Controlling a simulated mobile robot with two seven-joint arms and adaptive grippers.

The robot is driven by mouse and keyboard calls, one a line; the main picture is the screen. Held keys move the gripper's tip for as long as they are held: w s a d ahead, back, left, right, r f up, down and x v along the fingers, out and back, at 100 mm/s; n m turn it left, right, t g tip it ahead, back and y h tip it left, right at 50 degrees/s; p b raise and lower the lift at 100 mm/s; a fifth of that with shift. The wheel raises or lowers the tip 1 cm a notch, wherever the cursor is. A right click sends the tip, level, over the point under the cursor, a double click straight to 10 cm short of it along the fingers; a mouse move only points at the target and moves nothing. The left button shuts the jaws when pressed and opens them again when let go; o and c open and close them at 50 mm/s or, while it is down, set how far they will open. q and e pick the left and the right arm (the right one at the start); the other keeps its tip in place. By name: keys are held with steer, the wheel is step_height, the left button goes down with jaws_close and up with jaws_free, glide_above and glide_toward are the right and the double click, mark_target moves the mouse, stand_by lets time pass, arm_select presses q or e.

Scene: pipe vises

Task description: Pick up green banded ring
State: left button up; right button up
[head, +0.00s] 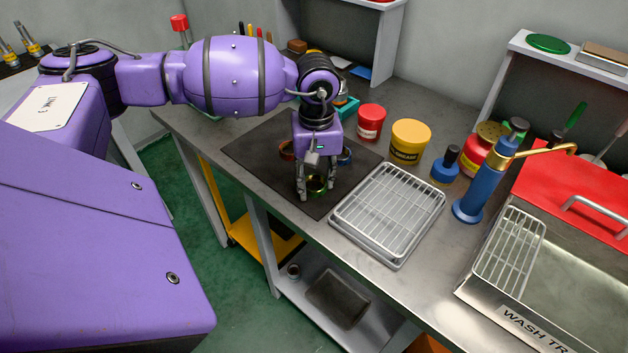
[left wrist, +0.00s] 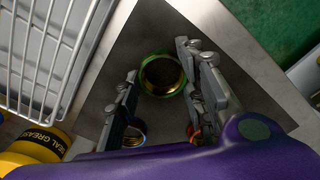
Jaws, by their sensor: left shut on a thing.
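The green banded ring (head: 317,184) is on the dark mat (head: 258,148), near the mat's front corner. It has a green rim and a gold-coloured inside, and it also shows in the left wrist view (left wrist: 162,74). My left gripper (head: 317,190) points down over the mat and is shut on the ring, with a finger on either side of it. In the left wrist view the fingers (left wrist: 163,78) flank the ring. I cannot tell whether the ring touches the mat. My right gripper is in neither view.
An orange-brown ring (head: 287,150) and a blue ring (head: 345,158) lie on the mat beside the gripper. A wire drying rack (head: 388,212) stands to the right.

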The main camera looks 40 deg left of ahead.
arm_select(q)
steer(key=shift+r, duration=0.6)
steer(key=s+d+r, duration=0.1)
steer(key=s+r, duration=1)
steer(key=s, duration=0.3)
steer(key=shift+d+r, duration=0.3)
steer(key=shift+r, duration=0.1)
